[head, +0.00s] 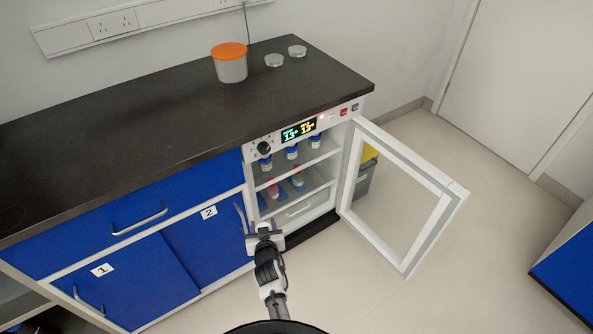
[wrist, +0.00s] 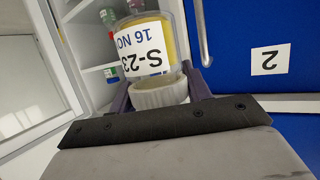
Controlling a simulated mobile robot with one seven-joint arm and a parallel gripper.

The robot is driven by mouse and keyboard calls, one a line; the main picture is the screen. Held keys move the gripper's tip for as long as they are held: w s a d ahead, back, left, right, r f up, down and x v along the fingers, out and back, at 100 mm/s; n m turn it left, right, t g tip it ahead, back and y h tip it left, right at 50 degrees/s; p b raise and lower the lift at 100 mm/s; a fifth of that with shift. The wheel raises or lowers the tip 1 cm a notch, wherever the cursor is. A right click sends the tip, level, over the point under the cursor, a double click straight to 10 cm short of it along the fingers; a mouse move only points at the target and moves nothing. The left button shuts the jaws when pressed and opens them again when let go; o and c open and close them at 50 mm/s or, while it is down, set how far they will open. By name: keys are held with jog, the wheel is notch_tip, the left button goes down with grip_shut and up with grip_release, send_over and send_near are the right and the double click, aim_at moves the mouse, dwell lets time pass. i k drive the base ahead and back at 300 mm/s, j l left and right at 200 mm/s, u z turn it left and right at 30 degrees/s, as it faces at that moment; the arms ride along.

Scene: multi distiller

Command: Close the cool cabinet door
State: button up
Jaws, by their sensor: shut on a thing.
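The cool cabinet (head: 331,138) is at the right end of the bench, with its white-framed glass door (head: 437,226) swung wide open to the right. The door also shows at the left of the wrist view (wrist: 42,60). My gripper (head: 265,232) is in front of the cabinet's lower left side, apart from the door. In the wrist view, my gripper (wrist: 160,95) is shut on a jar (wrist: 150,45) with a white ribbed cap, yellow contents and a label reading S-23. In the head view the jar is hard to make out.
Small bottles (head: 291,152) stand on the cabinet shelves. Blue cupboards (head: 205,245) with metal handles are to the left. An orange-lidded tub (head: 230,65) is on the black bench top (head: 160,110). A grey bin (head: 363,181) shows behind the door. The floor (head: 350,290) in front is clear.

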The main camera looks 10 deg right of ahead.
aim_at(402, 204)
jog(key=i+z, duration=0.15)
jog(key=z, duration=0.95)
